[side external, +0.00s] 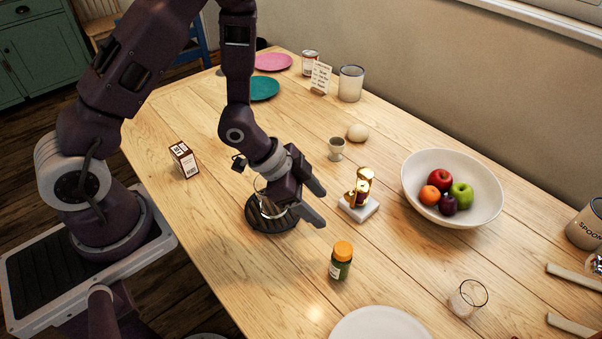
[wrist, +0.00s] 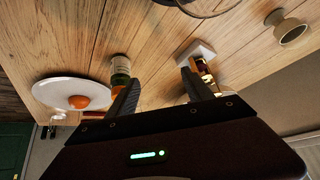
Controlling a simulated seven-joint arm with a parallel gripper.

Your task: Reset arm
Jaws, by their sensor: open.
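My gripper (side external: 318,204) is open and empty above the wooden table, its two fingers apart. In the side external view it hangs over the right edge of a dark round ribbed mat (side external: 268,226), with a glass or wire ring partly hidden behind it. In the wrist view the gripper (wrist: 160,76) has bare table between its fingers. A green bottle with an orange cap (side external: 341,260) stands in front of it; the bottle (wrist: 120,66) is by the left finger in the wrist view. A brass object on a white block (side external: 360,208) is to its right.
A white fruit bowl (side external: 480,206) and a clear glass (side external: 467,298) stand to the right. A small cup (side external: 337,149) and a pale round object (side external: 357,132) are behind. A small box (side external: 184,159) stands left. A white plate (side external: 370,325) is at the front.

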